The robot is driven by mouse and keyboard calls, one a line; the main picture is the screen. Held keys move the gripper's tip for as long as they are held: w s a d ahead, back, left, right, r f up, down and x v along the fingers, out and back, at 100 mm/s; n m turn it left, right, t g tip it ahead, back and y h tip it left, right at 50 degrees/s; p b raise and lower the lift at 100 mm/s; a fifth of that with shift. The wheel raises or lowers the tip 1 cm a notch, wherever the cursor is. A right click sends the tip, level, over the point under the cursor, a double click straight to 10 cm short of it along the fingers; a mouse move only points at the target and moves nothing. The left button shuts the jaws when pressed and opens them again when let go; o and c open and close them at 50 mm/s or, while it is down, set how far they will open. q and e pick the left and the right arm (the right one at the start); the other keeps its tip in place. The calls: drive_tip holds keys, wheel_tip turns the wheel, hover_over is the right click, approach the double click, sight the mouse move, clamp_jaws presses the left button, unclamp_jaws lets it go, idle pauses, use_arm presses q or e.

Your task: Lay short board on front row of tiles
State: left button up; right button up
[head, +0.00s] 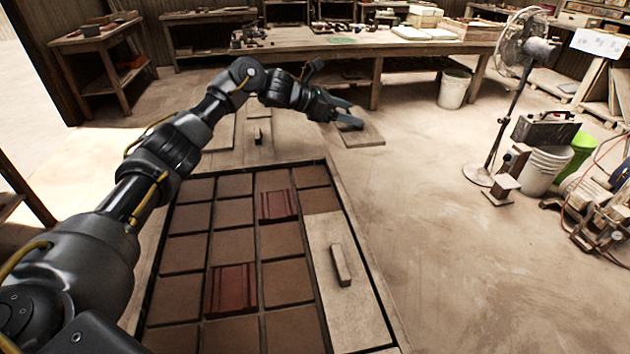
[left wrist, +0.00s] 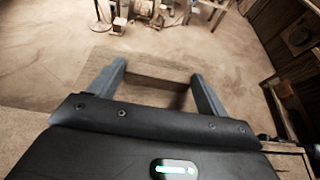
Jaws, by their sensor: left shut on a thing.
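My left gripper (head: 347,119) is beyond the far right corner of the tile frame (head: 246,164). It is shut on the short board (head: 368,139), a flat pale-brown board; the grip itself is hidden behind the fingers. In the left wrist view the board (left wrist: 150,72) shows between and beyond the fingertips (left wrist: 158,80). I cannot tell whether it touches the floor. Brown tiles (head: 232,243) fill the frame in a grid; two are red and ridged, one far (head: 278,205) and one near (head: 231,290). My right gripper is not in view.
A pale board with a bar handle (head: 340,265) lies over the right column of tiles. Another handled board (head: 258,132) lies beyond the frame. A workbench (head: 420,47) stands behind, a fan (head: 505,110) and buckets (head: 545,168) at right. The floor right of the frame is clear.

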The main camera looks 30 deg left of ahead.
use_arm(q)
drive_tip(key=shift+s+a+f+p, duration=0.6)
drive_tip(key=shift+s+a+f, duration=0.35)
drive_tip(key=shift+s+f, duration=1.1)
drive_tip(key=shift+s+a+f+p, duration=0.55)
drive_tip(key=shift+s+a+f, duration=0.35)
drive_tip(key=shift+s+f, duration=1.15)
drive_tip(key=shift+s+a+f+p, duration=0.6)
drive_tip(key=shift+s+a+f, duration=0.35)
drive_tip(key=shift+s+f, duration=1.1)
drive_tip(key=shift+f, duration=0.2)
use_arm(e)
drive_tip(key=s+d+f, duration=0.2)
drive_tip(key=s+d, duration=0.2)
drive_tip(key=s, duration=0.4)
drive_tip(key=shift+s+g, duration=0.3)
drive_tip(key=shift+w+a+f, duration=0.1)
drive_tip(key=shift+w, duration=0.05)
use_arm(q)
drive_tip(key=shift+f+b, duration=0.3)
drive_tip(key=shift+b, duration=0.25)
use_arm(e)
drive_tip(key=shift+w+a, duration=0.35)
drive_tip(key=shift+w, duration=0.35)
use_arm(q)
drive_tip(key=shift+f, duration=0.1)
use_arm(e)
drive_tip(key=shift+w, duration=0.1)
